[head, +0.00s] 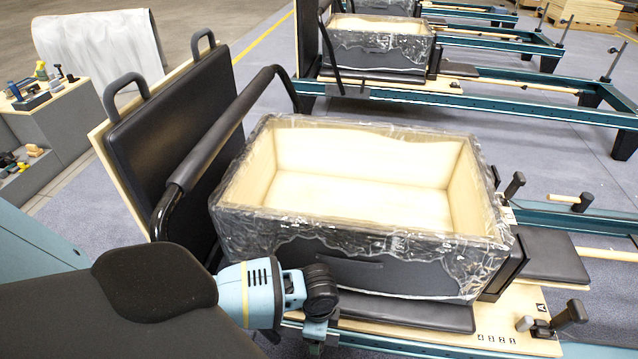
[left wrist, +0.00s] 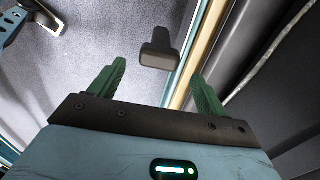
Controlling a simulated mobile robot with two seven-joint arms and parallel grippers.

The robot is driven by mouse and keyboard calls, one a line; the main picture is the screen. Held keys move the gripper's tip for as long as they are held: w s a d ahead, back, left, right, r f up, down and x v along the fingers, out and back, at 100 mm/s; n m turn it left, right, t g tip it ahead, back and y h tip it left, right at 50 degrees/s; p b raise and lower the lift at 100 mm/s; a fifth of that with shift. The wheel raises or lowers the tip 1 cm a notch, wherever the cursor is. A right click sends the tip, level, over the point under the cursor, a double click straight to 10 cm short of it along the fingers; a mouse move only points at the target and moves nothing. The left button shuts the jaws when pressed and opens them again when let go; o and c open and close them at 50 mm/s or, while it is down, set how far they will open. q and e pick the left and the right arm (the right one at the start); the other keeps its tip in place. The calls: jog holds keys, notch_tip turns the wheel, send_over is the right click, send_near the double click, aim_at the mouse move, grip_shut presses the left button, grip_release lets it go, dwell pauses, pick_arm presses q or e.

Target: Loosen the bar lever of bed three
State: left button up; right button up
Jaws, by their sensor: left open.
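A dark lever with a block-shaped handle (left wrist: 159,55) shows in the left wrist view, beside the wooden edge of the bed frame. My left gripper (left wrist: 158,70) is open, its two green fingers apart, with the handle ahead of the gap between them. I cannot tell whether it touches. In the head view my left gripper (head: 316,347) is low at the near side of the closest bed, mostly hidden by its wrist. The lever is hidden there. The padded black bar (head: 222,128) stands tilted over that bed's left end. No bed number is readable. My right gripper is not in view.
A film-wrapped open box (head: 350,262) sits on the closest bed, right beside my left wrist. A black padded board (head: 172,135) stands behind the bar. Black knobs (head: 570,314) stand at the bed's right. More beds are behind. A grey cabinet (head: 52,135) is at left.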

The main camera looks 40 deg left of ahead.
pick_arm(q)
notch_tip(320, 180, down, 5)
jog(key=shift+f+b, duration=0.15)
jog(key=shift+b, duration=0.6)
jog(key=shift+f, duration=0.75)
jog(key=c, duration=1.4)
